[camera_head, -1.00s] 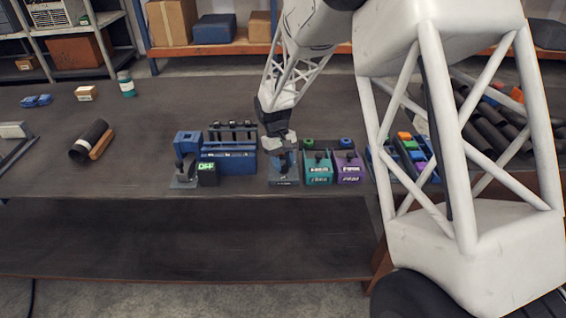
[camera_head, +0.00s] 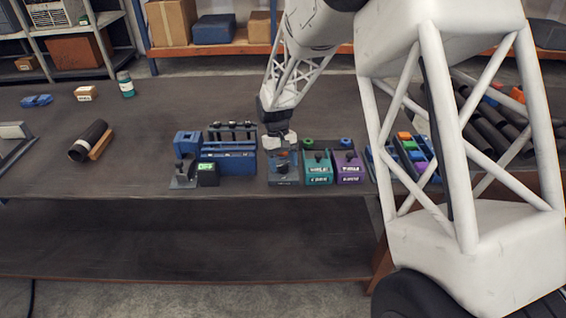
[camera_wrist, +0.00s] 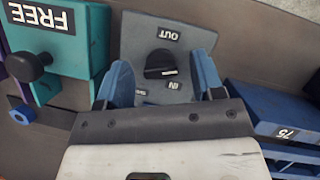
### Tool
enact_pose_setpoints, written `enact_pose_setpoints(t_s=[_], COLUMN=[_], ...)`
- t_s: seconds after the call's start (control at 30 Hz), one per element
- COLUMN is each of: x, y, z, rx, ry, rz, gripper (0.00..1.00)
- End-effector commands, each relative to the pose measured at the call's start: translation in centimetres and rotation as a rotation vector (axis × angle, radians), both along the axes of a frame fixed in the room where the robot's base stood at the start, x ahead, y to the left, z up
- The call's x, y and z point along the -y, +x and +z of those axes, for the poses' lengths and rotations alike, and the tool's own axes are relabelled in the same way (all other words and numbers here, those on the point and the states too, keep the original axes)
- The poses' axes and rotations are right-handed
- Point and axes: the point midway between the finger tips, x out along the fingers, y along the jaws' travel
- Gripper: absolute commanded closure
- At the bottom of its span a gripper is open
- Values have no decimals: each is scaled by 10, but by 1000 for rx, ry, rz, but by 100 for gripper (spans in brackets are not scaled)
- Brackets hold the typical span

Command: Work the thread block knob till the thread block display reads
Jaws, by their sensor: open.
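A grey block (camera_wrist: 190,38) with a black knob (camera_wrist: 160,64) fills the upper middle of the wrist view. A light mark shows on the knob. My gripper (camera_wrist: 163,78) is open, with a blue finger on each side of the knob and a gap to it. In the head view my gripper (camera_head: 278,146) is over the grey block (camera_head: 284,180). A small green-lit display (camera_head: 208,167) stands left of it; its text is too small to read surely.
A teal block (camera_head: 318,171) and a purple block (camera_head: 348,172) stand close on the right; the teal one has a label FREE and a black knob (camera_wrist: 28,66). A blue rack (camera_head: 228,168) is close on the left.

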Motion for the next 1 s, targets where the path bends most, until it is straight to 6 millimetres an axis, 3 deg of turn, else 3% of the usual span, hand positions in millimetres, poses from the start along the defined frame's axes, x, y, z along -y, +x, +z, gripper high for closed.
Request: enact_pose_setpoints(t_s=[0.37, 0.8, 1.0], x=[-2, -9, -11], y=[5, 23, 28], z=[12, 60, 71], rx=[2, 0, 1], ry=[1, 0, 0], rz=[0, 0, 0], gripper=[38, 38, 38])
